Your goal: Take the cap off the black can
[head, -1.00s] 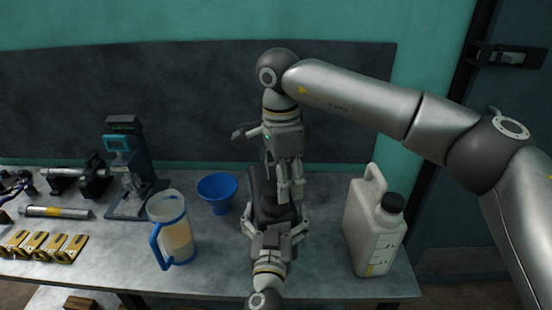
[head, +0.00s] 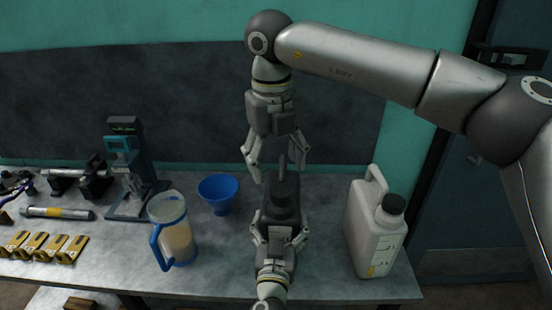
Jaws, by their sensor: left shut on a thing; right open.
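The black can (head: 281,206) stands upright over the middle of the workbench. A narrow dark piece (head: 283,165) rises from its top; I cannot tell whether this is the cap or a spout. My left gripper (head: 279,228) comes from below, with its fingers on both sides of the can's body, shut on it. The lower part of the can is hidden behind that gripper. My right gripper (head: 277,172) hangs above the can, pointing down. Its fingers are spread wide, one on each side of the narrow piece, with nothing seen between them touching.
A blue funnel (head: 218,189) and a jug with a blue handle (head: 172,232) stand left of the can. A pale canister with a black lid (head: 374,230) stands to the right. Bare workbench (head: 325,225) lies between the can and the canister.

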